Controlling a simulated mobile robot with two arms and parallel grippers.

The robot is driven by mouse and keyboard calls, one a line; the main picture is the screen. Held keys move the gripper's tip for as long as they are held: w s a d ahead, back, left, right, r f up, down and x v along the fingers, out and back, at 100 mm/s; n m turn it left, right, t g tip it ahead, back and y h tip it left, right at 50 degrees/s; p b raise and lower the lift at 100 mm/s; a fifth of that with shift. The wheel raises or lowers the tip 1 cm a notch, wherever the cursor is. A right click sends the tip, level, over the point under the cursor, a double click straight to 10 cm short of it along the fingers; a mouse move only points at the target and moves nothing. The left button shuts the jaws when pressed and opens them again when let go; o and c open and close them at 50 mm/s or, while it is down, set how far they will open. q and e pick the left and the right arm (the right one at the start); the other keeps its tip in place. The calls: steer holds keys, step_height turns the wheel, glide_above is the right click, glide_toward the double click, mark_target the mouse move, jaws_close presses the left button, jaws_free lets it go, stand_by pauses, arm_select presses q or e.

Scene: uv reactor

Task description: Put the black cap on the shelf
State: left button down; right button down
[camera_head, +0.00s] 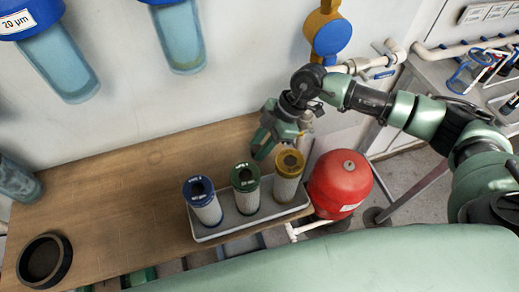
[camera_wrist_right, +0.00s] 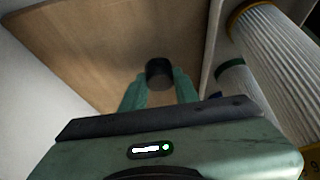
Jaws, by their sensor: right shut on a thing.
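My right gripper (camera_head: 262,146) is over the back right part of the wooden shelf (camera_head: 120,190), behind the tray of filters. In the right wrist view, the gripper (camera_wrist_right: 158,84) is shut on a small dark cylinder, which looks like the black cap (camera_wrist_right: 159,71). The wooden shelf surface (camera_wrist_right: 100,55) shows beyond it. I cannot tell whether the cap touches the shelf. In the head view the cap is hidden or too small to make out. My left gripper is not in view.
A grey tray (camera_head: 232,230) holds three filter cartridges with blue (camera_head: 202,200), green (camera_head: 246,188) and yellow (camera_head: 288,176) tops. A large black ring (camera_head: 43,260) lies at the shelf's left. A red tank (camera_head: 340,180) stands at right. The shelf's middle is bare.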

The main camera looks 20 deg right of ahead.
steer(key=shift+f, duration=1.4)
steer(key=shift+f, duration=0.1)
steer(key=c, duration=1.1)
jaws_free()
steer(key=shift+o, duration=0.2)
steer(key=b+v, duration=0.1)
steer(key=v, duration=1.1)
